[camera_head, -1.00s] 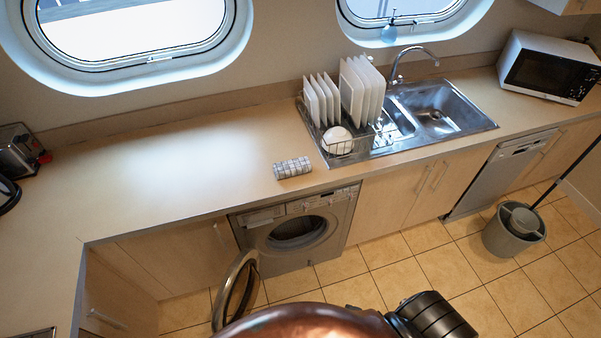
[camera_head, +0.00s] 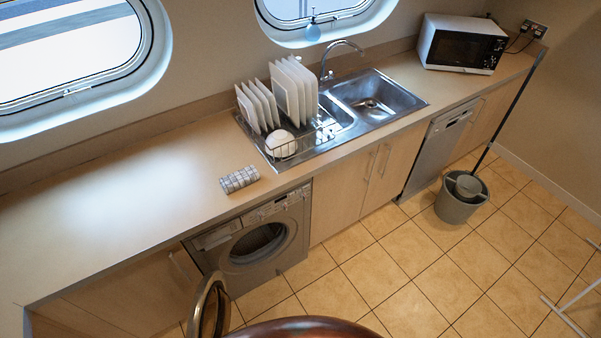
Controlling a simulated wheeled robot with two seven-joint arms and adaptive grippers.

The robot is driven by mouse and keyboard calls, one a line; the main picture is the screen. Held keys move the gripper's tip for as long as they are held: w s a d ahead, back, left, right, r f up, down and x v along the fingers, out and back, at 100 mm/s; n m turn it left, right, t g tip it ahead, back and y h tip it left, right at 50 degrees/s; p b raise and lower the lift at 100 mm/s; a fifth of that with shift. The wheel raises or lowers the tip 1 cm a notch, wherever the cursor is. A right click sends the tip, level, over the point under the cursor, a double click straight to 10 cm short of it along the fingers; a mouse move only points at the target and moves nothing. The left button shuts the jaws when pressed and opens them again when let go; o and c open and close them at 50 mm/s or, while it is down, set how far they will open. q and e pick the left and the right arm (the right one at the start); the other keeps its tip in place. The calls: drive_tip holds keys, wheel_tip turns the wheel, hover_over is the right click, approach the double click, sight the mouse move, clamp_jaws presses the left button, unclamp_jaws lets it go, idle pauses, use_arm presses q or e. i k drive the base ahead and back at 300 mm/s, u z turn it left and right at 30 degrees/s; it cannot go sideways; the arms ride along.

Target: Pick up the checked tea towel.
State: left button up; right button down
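The checked tea towel (camera_head: 240,179) is a small grey-and-white rolled or folded bundle. It lies on the wooden worktop (camera_head: 130,205) near the front edge, above the washing machine and left of the dish rack. Nothing covers it. Neither of my grippers is in view, so I cannot see their state.
A dish rack with plates and a bowl (camera_head: 281,144) stands beside the sink (camera_head: 375,98). The washing machine (camera_head: 258,243) has its round door (camera_head: 209,305) hanging open over the floor. A mop bucket (camera_head: 461,199) stands at right. The tiled floor (camera_head: 400,265) between is clear.

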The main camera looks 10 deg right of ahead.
sight(233, 182)
drive_tip(key=z, duration=1.75)
drive_tip(key=i, duration=2.05)
drive_tip(key=u, duration=2.5)
